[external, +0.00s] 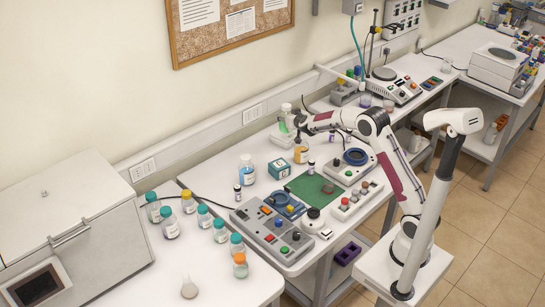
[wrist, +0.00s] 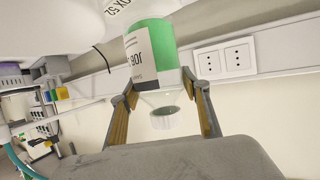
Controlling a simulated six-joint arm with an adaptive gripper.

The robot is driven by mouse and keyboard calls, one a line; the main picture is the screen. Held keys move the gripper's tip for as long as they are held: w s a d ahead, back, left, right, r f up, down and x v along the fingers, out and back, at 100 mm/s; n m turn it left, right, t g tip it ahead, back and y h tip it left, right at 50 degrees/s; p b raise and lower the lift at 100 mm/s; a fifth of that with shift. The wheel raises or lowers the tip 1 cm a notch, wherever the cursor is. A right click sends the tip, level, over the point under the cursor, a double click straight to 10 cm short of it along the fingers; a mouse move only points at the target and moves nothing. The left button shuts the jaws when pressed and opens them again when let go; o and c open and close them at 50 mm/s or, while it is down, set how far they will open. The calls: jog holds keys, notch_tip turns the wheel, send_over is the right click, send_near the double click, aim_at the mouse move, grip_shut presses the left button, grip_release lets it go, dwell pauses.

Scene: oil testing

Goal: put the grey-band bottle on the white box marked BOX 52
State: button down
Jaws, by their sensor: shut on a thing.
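My gripper (external: 298,122) is at the back edge of the bench and is shut on a bottle (external: 286,109) with green contents and a pale label. In the wrist view the bottle (wrist: 150,50) stands between my two fingers (wrist: 160,82), its clear neck end towards the camera. The white box (external: 281,138) is right under the bottle. In the wrist view the box (wrist: 60,22) shows upside down with part of the marking "OX 52" beside the bottle's green end. I cannot tell whether bottle and box touch.
A teal-and-white carton (external: 279,169) and an amber jar (external: 301,153) stand in front of the box. The wall with sockets (wrist: 224,57) is close behind. Control panels (external: 272,231) and a green mat (external: 309,190) fill the bench front.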

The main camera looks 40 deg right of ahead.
jog(key=shift+f, duration=1.8)
jog(key=shift+f, duration=0.1)
jog(key=c, duration=1.1)
grip_release()
jog(key=shift+f, duration=0.1)
jog(key=shift+o, duration=0.2)
jog(key=shift+s+a+r, duration=0.25)
jog(key=shift+s+r, duration=0.2)
jog(key=shift+s, duration=0.1)
jog(key=shift+v, duration=5.35)
jog(key=shift+r, duration=0.1)
